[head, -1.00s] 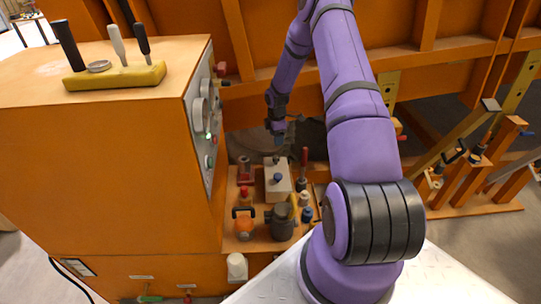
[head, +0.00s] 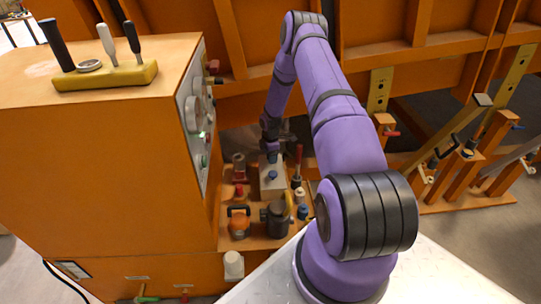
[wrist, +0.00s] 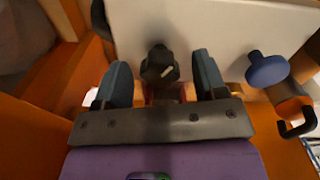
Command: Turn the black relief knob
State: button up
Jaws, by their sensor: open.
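The black relief knob (wrist: 158,66), with a pale pointer mark, sticks out from a white block (wrist: 213,30) in the wrist view. My gripper (wrist: 161,62) is open, with one blue-grey finger on each side of the knob. Gaps show between the knob and both fingers, so it is not gripped. In the head view, my gripper (head: 271,157) is at the white block (head: 273,186), and I cannot make out the black knob there.
A blue knob (wrist: 267,69) is on the same block, right of my fingers. Red, orange and dark fittings crowd the orange shelf (head: 258,241) around the block. The orange cabinet (head: 110,180) stands close on the left, with gauges on its side.

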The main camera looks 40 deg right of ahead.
jog(key=c, duration=0.9)
jog(key=shift+m, duration=0.4)
jog(key=m, duration=0.3)
jog(key=shift+m, duration=0.4)
jog(key=m, duration=0.4)
jog(key=shift+m, duration=0.3)
jog(key=m, duration=0.4)
jog(key=shift+m, duration=2.2)
